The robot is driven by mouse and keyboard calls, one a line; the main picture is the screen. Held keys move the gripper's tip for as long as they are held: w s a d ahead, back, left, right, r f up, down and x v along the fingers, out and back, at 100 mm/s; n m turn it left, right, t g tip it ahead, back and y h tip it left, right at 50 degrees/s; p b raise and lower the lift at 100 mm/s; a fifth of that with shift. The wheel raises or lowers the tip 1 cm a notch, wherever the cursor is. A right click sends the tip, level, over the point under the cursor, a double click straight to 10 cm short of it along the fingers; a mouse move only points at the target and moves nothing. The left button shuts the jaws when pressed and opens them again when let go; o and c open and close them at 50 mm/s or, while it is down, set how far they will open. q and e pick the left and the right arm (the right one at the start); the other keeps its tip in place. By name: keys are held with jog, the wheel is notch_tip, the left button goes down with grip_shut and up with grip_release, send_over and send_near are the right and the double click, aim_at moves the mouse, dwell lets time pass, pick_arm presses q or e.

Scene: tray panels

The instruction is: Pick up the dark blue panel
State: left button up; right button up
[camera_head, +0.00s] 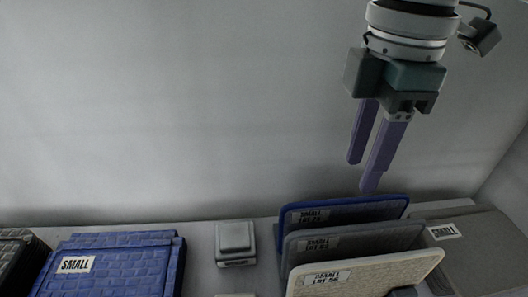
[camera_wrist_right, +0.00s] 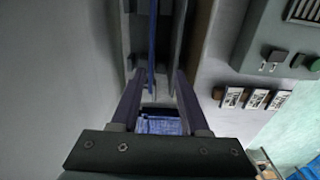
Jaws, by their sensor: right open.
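The dark blue panel (camera_head: 365,213) stands on edge at the back of a row of panels in the head view, with a "SMALL" label on its upper left. My right gripper (camera_head: 362,174) is open and empty, pointing down above the panel's top edge, apart from it. In the right wrist view my right gripper (camera_wrist_right: 158,88) has its two fingers spread. A thin blue edge (camera_wrist_right: 152,45), seemingly the dark blue panel, lies between the finger lines, beyond the tips. My left gripper is not in view.
A grey panel (camera_head: 380,240) and a cream panel (camera_head: 385,273) stand in front of the blue one. At the left, a blue stack (camera_head: 115,270) labelled "SMALL" sits beside a black stack (camera_head: 12,262). A small grey block (camera_head: 235,237) stands between. A wall rises close behind.

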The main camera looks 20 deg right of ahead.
aim_at(351, 199)
jog(key=shift+w+d+f+b, duration=0.35)
jog(key=shift+w+f+b, duration=0.1)
jog(key=shift+w+f, duration=0.35)
notch_tip(351, 199, down, 4)
jog(key=shift+s+f, duration=0.1)
jog(key=f, duration=0.3)
jog(key=f+b, duration=0.1)
jog(key=f, duration=0.1)
jog(key=shift+d+f, duration=0.15)
jog(key=shift+d, duration=0.15)
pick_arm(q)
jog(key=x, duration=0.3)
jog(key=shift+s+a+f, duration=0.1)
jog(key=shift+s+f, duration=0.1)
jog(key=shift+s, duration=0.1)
pick_arm(e)
grip_shut()
